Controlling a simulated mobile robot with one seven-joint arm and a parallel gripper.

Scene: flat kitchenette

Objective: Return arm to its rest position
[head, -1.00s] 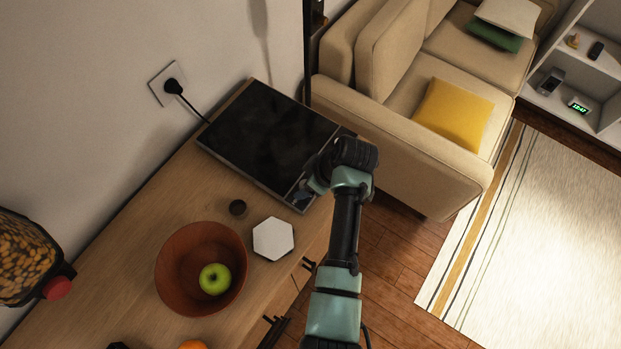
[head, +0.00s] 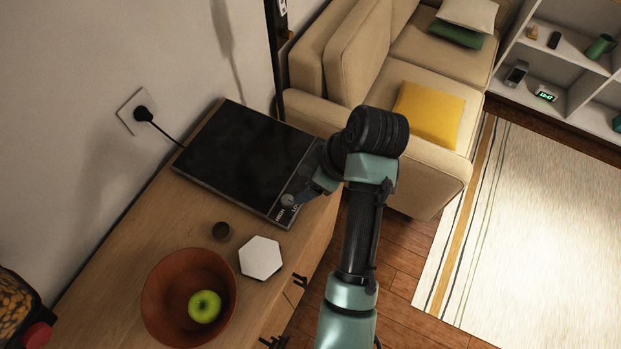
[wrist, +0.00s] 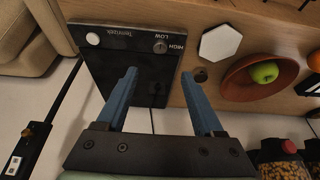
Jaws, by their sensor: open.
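My arm reaches up from the bottom of the head view, its wrist bent toward the black cooktop (head: 245,155) on the wooden counter. My gripper (wrist: 165,100) shows in the wrist view with two blue fingers apart and nothing between them. In the head view it is mostly hidden behind my wrist; a bit of blue shows near the cooktop's front edge. In the wrist view the cooktop (wrist: 130,60) lies beyond the fingers, with a knob and the words LOW and HIGH on its front strip. I cannot tell the exact height of the fingers above it.
A brown bowl (head: 165,320) with a green apple (head: 204,306), a white hexagonal piece (head: 261,258) and a small dark round object (head: 221,231) stand on the counter. A beige sofa (head: 340,75) stands behind. Open floor and a striped rug (head: 530,240) lie to the right.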

